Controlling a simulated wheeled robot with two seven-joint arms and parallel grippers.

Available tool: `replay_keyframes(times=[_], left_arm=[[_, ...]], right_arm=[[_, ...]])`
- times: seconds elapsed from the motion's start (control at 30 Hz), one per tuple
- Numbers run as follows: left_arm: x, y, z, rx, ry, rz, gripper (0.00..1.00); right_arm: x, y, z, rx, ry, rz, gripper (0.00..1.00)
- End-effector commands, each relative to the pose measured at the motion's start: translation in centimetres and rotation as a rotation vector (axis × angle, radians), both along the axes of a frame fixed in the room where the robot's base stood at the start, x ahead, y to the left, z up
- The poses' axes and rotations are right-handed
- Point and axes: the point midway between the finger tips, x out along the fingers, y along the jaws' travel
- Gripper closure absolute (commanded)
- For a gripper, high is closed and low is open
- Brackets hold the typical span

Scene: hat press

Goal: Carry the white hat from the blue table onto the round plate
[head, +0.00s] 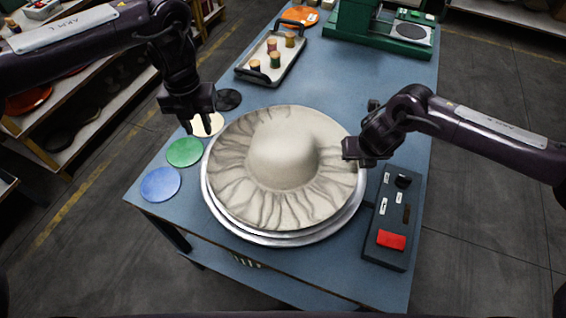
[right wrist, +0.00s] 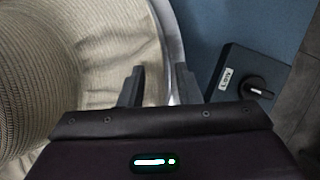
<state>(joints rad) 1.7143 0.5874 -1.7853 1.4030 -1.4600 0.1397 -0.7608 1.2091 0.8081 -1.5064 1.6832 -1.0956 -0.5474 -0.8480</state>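The white hat (head: 283,155), with a domed crown and wavy wide brim, lies on the round plate (head: 255,238), whose silver rim shows around it, widest at the front. The right wrist view also shows the hat (right wrist: 100,40) and the plate's rim (right wrist: 170,35). My right gripper (head: 350,150) is at the brim's right edge. Its fingers (right wrist: 158,88) are apart, with the brim edge and rim seen between them; I cannot tell whether they touch the hat.
The blue table (head: 350,80) also carries green (head: 184,152), blue (head: 160,184) and black discs. A control box (head: 390,220) with a red button sits close right of the plate. A tray (head: 272,58) with several spools and a green machine (head: 385,30) stand behind.

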Motion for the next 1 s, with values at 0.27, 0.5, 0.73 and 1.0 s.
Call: replay_keyframes(times=[0.27,0.5,0.73,1.0], left_arm=[[0.0,0.0,0.7,0.001,0.001,0.001,0.7],[0.0,0.0,0.7,0.0,0.0,0.001,0.7],[0.0,0.0,0.7,0.0,0.0,0.001,0.7],[0.0,0.0,0.7,0.0,0.0,0.001,0.7]], right_arm=[[-0.6,0.1,1.7,0.003,-0.002,0.001,0.7],[-2.5,0.1,6.5,0.002,-0.004,0.004,0.7],[-4.0,0.0,10.0,0.001,-0.004,0.003,0.7],[-4.6,0.0,11.1,0.0,-0.001,-0.001,0.7]])
